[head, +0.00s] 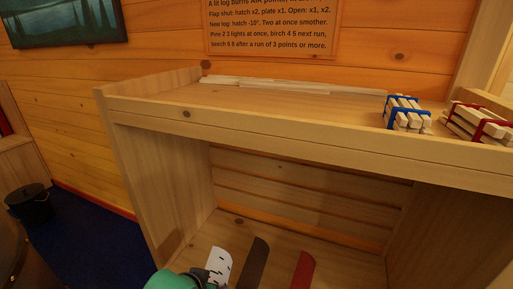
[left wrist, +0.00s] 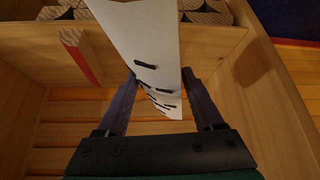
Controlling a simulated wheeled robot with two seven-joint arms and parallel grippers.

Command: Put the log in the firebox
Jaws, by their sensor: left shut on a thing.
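A white birch log with black marks (left wrist: 150,40) fills the middle of the left wrist view. My left gripper (left wrist: 160,80) is shut on it, with one dark finger on each side. In the head view the birch log (head: 219,263) shows at the bottom, just right of my green left wrist, in the lower bay of a wooden shelf unit. I cannot tell whether the log touches the bay floor. My right gripper and the firebox are not in view.
A dark brown piece (head: 254,262) and a red piece (head: 303,268) lie right of the birch log. A black bucket (head: 31,205) stands at left.

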